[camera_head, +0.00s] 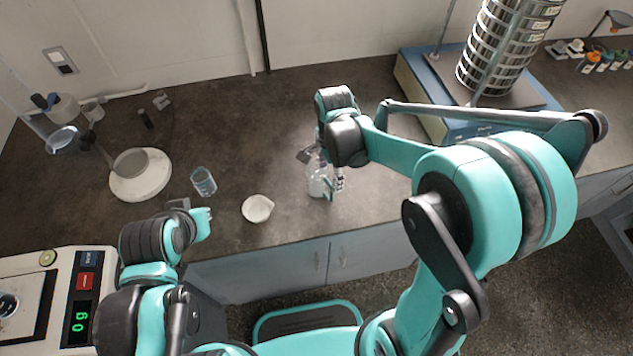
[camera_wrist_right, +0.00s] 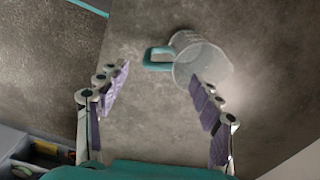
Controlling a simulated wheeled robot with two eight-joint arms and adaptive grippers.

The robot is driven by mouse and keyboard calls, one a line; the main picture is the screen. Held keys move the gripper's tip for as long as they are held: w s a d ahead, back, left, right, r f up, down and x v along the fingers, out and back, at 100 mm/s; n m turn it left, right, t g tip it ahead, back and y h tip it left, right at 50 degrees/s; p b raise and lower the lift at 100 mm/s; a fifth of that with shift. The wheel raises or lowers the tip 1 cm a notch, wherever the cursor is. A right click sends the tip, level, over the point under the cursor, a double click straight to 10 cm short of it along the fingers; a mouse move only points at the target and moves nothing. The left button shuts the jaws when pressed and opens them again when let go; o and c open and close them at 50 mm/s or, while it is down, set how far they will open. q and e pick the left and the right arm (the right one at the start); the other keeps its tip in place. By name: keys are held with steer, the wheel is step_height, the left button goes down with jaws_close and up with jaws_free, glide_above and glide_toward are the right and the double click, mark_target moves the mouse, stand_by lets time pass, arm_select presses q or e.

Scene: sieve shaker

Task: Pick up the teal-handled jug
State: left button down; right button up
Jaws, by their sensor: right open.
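The clear jug (camera_head: 317,181) stands on the dark bench near its front edge, partly hidden by my right arm. In the right wrist view the jug (camera_wrist_right: 202,60) shows its open mouth, and its teal handle (camera_wrist_right: 157,59) points left. My right gripper (camera_wrist_right: 160,79) is open, with purple finger pads. The handle lies beyond the gap between its fingertips, and nothing is held. The jug's body is beyond the right-hand finger; I cannot tell whether they touch. My left gripper (camera_head: 196,212) is at the bench's front edge, away from the jug; its fingers are unclear.
A glass beaker (camera_head: 204,181) and a white bowl (camera_head: 257,208) stand left of the jug. A round white plate device (camera_head: 142,186) is farther left. A balance (camera_head: 75,262) reads 0 g. The sieve shaker (camera_head: 470,105) stands at the back right.

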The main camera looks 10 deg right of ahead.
mark_target(329, 181)
step_height(329, 181, down, 5)
steer(key=shift+f+b, duration=0.1)
steer(key=shift+b, duration=0.75)
step_height(329, 181, down, 5)
steer(key=b, duration=0.2)
steer(key=shift+f+b, duration=0.15)
steer(key=shift+b, duration=0.25)
steer(key=shift+s, duration=0.1)
jaws_close()
